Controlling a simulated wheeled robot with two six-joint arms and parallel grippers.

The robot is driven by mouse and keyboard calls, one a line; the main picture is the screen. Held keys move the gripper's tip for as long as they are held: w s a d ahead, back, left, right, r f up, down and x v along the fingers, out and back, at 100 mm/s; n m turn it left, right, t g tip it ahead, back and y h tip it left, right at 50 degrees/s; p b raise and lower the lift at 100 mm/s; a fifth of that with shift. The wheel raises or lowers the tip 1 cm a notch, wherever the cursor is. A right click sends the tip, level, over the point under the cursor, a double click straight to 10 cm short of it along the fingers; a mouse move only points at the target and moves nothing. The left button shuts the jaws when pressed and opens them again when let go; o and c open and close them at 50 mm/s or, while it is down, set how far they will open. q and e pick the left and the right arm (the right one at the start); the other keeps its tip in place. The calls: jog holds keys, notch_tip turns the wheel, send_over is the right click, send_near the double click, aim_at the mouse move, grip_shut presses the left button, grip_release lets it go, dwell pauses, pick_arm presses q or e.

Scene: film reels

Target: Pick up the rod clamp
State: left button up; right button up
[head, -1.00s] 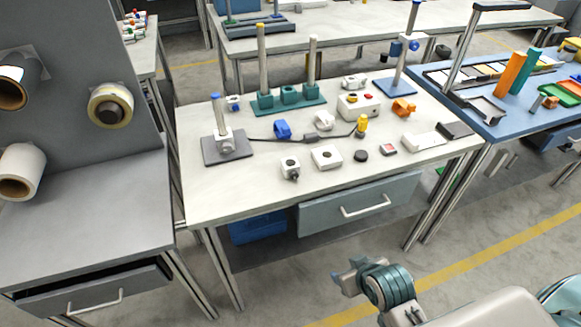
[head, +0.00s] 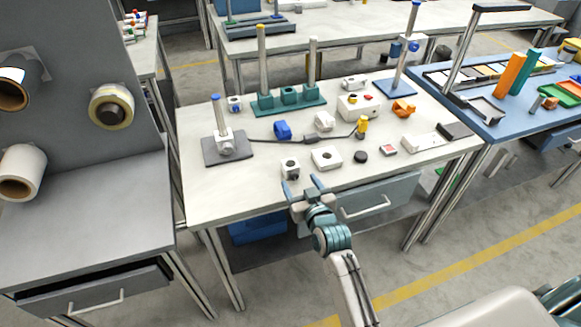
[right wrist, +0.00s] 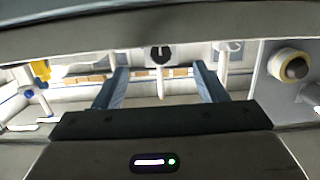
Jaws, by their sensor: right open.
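The small white block with a dark round hole, which looks like the rod clamp (head: 290,167), sits near the front edge of the white workbench (head: 215,200). My right gripper (head: 302,181) is open and empty, just in front of the block, its two blue-grey fingers pointing at it. In the right wrist view the open fingers (right wrist: 160,88) stand apart, and a dark-holed piece (right wrist: 160,54) shows between them, farther off. I cannot tell whether a finger touches the block. My left gripper is not in view.
A white plate with a hole (head: 326,158) lies right of the block. A rod stand (head: 228,146) is behind left. A blue clip (head: 282,130), a teal base with rods (head: 289,100) and a black puck (head: 361,157) are nearby. A drawer (head: 380,195) hangs under the front edge.

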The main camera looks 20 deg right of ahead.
aim_at(294, 172)
jog(key=w, duration=0.2)
jog(key=shift+w+f, duration=0.25)
jog(key=shift+w, duration=0.15)
jog(key=shift+w+a+p, duration=0.1)
jog(key=shift+w+p, duration=0.25)
jog(key=w, duration=0.2)
jog(key=w+p, duration=0.1)
jog(key=shift+w+a+f, duration=0.1)
jog(key=shift+w+f, duration=0.1)
jog(key=shift+f, duration=0.05)
jog(key=shift+w+f, duration=0.15)
jog(key=shift+w, duration=0.2)
jog(key=shift+s, duration=0.1)
jog(key=c, duration=1.2)
jog(key=shift+o, duration=0.2)
